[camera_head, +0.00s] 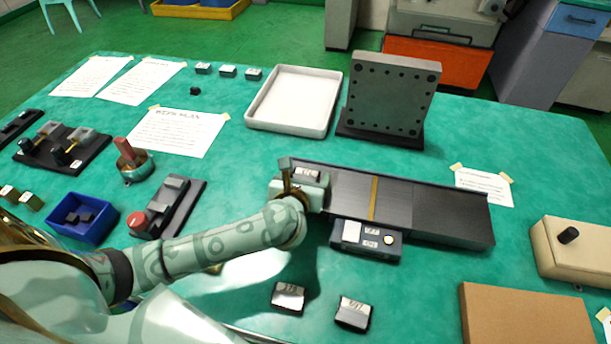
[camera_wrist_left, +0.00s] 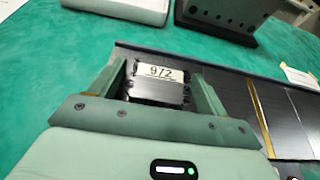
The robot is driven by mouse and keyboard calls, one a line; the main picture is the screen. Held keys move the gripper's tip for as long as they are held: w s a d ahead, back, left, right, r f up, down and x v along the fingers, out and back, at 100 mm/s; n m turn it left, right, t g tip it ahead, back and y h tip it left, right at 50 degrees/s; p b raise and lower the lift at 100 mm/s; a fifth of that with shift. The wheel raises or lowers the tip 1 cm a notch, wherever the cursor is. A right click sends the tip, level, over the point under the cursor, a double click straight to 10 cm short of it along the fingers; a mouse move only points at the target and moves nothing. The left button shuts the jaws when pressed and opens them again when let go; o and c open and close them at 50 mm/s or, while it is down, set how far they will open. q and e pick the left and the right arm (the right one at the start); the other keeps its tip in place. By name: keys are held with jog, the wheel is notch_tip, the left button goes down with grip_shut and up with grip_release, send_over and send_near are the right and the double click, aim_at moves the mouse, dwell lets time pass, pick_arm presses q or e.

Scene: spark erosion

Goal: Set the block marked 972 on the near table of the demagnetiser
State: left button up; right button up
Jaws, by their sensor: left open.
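The block marked 972 (camera_head: 307,175) sits at the left end of the demagnetiser's long dark plate (camera_head: 450,212). In the left wrist view the block (camera_wrist_left: 158,84) shows its white label, lying between my fingers. A brass strip (camera_head: 374,198) crosses the plate right of the block. My left gripper (camera_head: 303,180) is open, with one finger on each side of the block; in the left wrist view the gripper (camera_wrist_left: 161,76) shows small gaps beside it. The block's underside is hidden. My right gripper is not in view.
A control box (camera_head: 350,232) stands at the plate's front edge. Two similar metal blocks (camera_head: 288,297) (camera_head: 353,312) lie on the green mat nearer me. A drilled upright plate (camera_head: 393,95) and white tray (camera_head: 294,100) stand behind. A cardboard box (camera_head: 525,315) is front right.

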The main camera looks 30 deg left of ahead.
pick_arm(q)
jog(key=p+v, duration=0.3)
jog(key=v, duration=0.9)
